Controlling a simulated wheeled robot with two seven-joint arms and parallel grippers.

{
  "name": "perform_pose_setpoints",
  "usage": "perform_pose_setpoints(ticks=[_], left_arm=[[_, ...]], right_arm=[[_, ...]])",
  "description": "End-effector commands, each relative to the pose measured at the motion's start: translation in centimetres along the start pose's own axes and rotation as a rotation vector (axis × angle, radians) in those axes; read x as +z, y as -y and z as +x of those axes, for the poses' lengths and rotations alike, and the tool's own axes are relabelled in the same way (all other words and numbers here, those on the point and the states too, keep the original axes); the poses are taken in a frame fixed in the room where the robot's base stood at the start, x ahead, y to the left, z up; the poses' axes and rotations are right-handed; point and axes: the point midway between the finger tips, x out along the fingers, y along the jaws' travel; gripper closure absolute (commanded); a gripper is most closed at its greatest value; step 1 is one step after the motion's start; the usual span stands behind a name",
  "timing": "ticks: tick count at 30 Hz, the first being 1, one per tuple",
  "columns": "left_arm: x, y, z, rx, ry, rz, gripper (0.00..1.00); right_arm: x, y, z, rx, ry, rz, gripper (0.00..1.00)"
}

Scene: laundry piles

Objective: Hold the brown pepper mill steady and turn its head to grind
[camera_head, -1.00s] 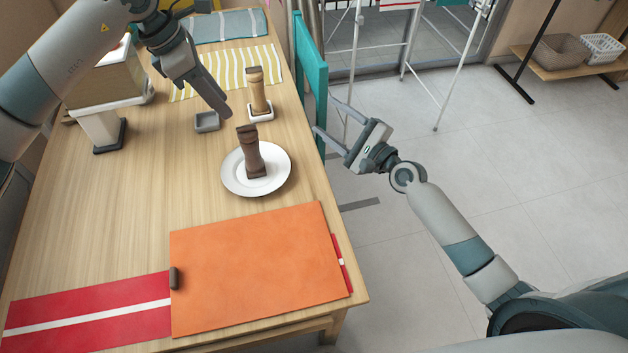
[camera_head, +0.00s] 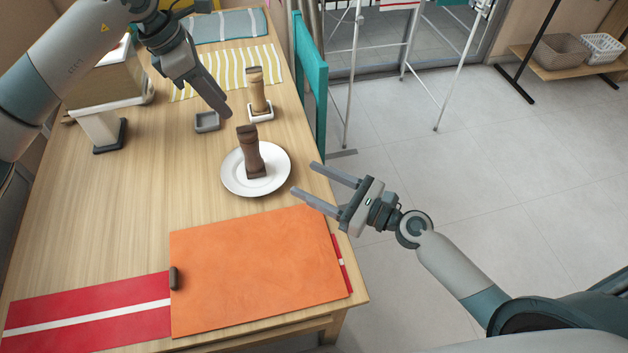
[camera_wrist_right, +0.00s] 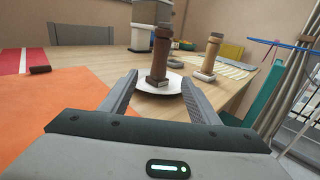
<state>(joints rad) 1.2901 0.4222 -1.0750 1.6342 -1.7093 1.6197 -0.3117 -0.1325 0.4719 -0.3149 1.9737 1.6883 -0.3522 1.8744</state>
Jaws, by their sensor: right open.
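The brown pepper mill (camera_head: 251,152) stands upright on a white plate (camera_head: 235,183) in the head view. It also shows in the right wrist view (camera_wrist_right: 160,55), between and beyond my right fingers. My right gripper (camera_head: 306,180) is open and empty at the table's right edge, to the right of the plate and apart from the mill. My left gripper (camera_head: 222,108) is up and to the left of the mill, above the table near a small grey dish. Its fingers appear as one dark shape, so I cannot tell whether they are apart.
A lighter wooden mill (camera_head: 257,90) stands on a small white dish behind the plate. The small grey dish (camera_head: 207,122) is beside it. An orange mat (camera_head: 255,270) lies in front on a red runner (camera_head: 90,318). A teal chair (camera_head: 313,85) stands against the table's right side.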

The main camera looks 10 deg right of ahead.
Motion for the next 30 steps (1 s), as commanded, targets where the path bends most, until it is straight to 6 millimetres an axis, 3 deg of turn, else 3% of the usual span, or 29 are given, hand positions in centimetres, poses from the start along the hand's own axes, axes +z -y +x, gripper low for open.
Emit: perform_pose_setpoints(ticks=[8,14,30], left_arm=[[0.0,0.0,0.0,0.0,0.0,0.0,0.69],[0.0,0.0,0.0,0.0,0.0,0.0,0.69],[0.0,0.0,0.0,0.0,0.0,0.0,0.69]], right_arm=[[0.0,0.1,0.3,-0.001,0.001,-0.002,0.44],[0.0,0.1,1.6,-0.001,0.001,-0.002,0.44],[0.1,0.1,9.8,-0.002,0.002,-0.004,0.44]])
